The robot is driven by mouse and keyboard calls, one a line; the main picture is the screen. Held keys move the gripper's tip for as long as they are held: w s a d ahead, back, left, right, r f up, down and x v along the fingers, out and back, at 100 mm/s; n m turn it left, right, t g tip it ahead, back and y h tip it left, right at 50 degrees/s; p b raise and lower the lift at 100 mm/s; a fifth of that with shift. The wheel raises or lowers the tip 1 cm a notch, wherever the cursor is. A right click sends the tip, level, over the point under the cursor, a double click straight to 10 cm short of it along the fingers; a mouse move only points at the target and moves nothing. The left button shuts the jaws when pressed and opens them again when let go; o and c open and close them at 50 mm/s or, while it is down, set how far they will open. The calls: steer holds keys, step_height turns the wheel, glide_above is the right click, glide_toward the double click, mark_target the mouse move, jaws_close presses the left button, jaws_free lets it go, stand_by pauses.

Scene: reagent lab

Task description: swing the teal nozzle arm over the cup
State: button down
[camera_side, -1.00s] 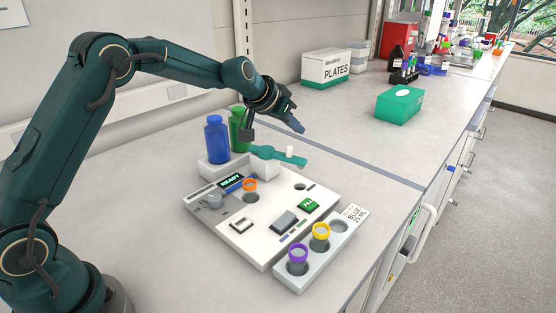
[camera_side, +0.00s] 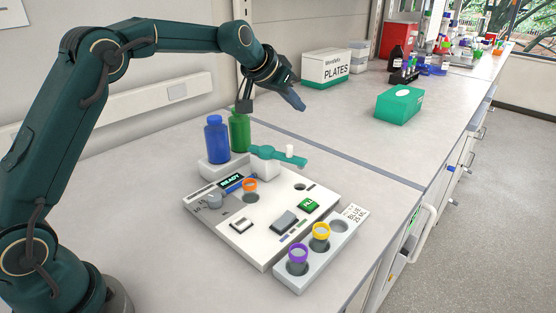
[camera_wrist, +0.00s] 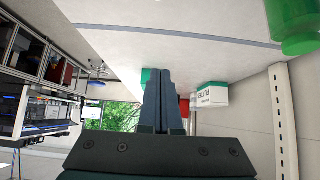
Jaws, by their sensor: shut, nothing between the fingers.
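The teal nozzle arm (camera_side: 279,154) stands on the white dispenser deck (camera_side: 228,223) and points to the right, with a small white peg near its tip. A cup with an orange rim (camera_side: 250,185) sits in the deck, in front of the nozzle arm's pivot end. The nozzle tip is to the right of this cup, not above it. Cups with yellow (camera_side: 321,230) and purple (camera_side: 298,252) rims sit in the grey rack (camera_side: 283,281). My gripper (camera_side: 300,107) is shut and empty, raised above and behind the nozzle arm, apart from it. The wrist view shows its closed fingers (camera_wrist: 163,97).
A blue bottle (camera_side: 215,140) and a green bottle (camera_side: 239,131) stand behind the deck. A dial, a lit READY display (camera_side: 230,181) and buttons are on the deck. The PLATES box (camera_side: 327,69) and a green box (camera_side: 399,104) stand farther back. The bench right of the nozzle arm is clear.

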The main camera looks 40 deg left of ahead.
mark_target(288, 147)
steer(key=c, duration=1.2)
jaws_free()
steer(key=o, duration=0.4)
steer(key=shift+w+a+r, duration=0.1)
steer(key=shift+w+r, duration=0.15)
steer(key=s+f+t, duration=0.1)
steer(key=s+f, duration=0.1)
steer(key=s+d+f+t, duration=0.1)
steer(key=s+f, duration=0.2)
steer(key=s+f+t, duration=0.2)
steer(key=s+f, duration=0.1)
steer(key=shift+d+f, duration=0.1)
steer(key=shift+d, duration=0.1)
steer(key=shift+w, duration=0.25)
steer(key=shift+x, duration=2.2)
